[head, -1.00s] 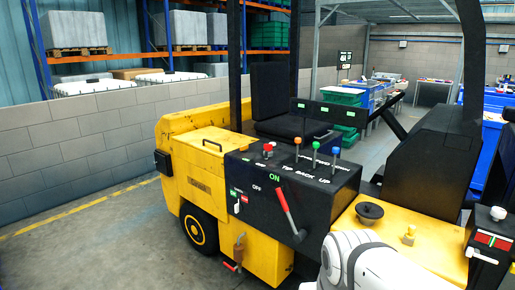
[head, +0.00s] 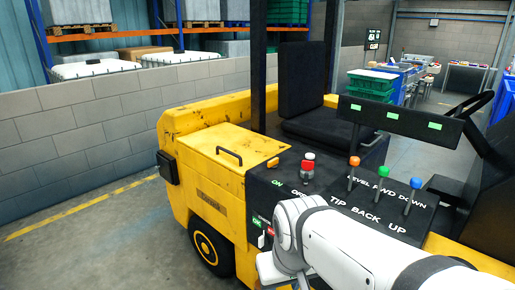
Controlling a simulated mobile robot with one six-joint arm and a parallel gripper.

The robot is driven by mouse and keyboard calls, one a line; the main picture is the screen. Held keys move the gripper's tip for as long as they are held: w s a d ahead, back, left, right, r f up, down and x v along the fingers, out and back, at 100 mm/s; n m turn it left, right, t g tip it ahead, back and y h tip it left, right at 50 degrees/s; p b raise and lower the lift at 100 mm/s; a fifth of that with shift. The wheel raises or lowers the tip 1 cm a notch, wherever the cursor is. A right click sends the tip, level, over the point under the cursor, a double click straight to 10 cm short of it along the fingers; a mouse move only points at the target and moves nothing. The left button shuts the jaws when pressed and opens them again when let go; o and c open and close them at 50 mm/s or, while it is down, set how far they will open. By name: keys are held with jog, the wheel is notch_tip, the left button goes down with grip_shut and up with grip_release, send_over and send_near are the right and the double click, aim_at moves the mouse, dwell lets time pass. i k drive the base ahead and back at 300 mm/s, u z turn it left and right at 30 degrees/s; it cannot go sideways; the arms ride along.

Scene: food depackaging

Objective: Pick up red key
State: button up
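A bit of red (head: 269,231) also shows low on the panel's front, beside my arm. My white arm crosses the bottom of the head view, in front of the panel's lower part. The fingers of my gripper do not show, so what they hold is hidden.
Orange (head: 354,162), green (head: 384,172) and blue (head: 414,184) knobbed levers rise from the panel right of the red piece. A black seat (head: 303,85) and a black bar with green labels (head: 395,118) stand behind. Open floor (head: 95,250) lies at left, before a block wall.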

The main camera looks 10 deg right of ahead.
aim_at(307, 165)
jog(key=z, duration=0.2)
jog(key=i, duration=1.1)
jog(key=z, duration=0.45)
jog(key=k, duration=0.8)
jog(key=z, duration=0.2)
jog(key=i, duration=0.8)
jog(key=u, duration=0.05)
